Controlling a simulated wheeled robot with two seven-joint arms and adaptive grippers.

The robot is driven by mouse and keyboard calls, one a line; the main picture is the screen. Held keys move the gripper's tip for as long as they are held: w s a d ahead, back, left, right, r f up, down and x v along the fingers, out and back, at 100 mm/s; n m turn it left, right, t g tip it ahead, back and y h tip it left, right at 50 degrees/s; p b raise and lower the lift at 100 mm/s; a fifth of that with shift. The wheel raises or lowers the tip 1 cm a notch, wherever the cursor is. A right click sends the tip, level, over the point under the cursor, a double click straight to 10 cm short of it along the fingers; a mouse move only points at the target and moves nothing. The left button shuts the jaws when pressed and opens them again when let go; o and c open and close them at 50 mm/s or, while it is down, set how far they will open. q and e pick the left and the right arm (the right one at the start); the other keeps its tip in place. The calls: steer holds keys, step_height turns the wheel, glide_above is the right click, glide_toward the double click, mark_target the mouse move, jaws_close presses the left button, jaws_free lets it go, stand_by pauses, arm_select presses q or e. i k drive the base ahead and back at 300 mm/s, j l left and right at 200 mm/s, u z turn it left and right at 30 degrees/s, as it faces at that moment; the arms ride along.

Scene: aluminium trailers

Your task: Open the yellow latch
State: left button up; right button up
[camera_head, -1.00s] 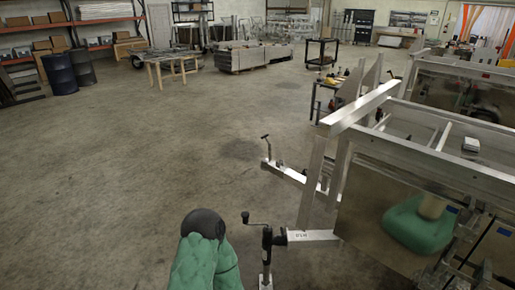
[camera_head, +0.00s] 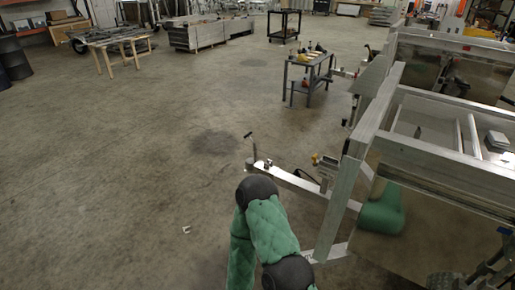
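A small yellow part (camera_head: 315,159), too small to tell if it is the latch or how it is set, shows beside a dark fitting near the tongue of an aluminium trailer (camera_head: 345,200). A metal trailer tongue (camera_head: 295,181) with an upright jack handle reaches left from the trailers. A green padded arm of mine with black joints is bent at the bottom centre, in front of the near trailer's front end. Neither gripper shows, so their distance from the yellow part cannot be seen.
Aluminium trailers with raised side rails fill the right side. A grey cart (camera_head: 310,75) with items on it stands behind the tongue. A small white object (camera_head: 186,229) lies on the floor.

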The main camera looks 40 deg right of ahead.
mark_target(314, 157)
steer(key=i+z, duration=0.15)
steer(key=i, duration=0.35)
steer(key=i+j+z, duration=0.15)
steer(key=i, duration=0.35)
steer(key=i+l+z, duration=0.1)
steer(key=i+z, duration=0.9)
steer(key=z, duration=0.15)
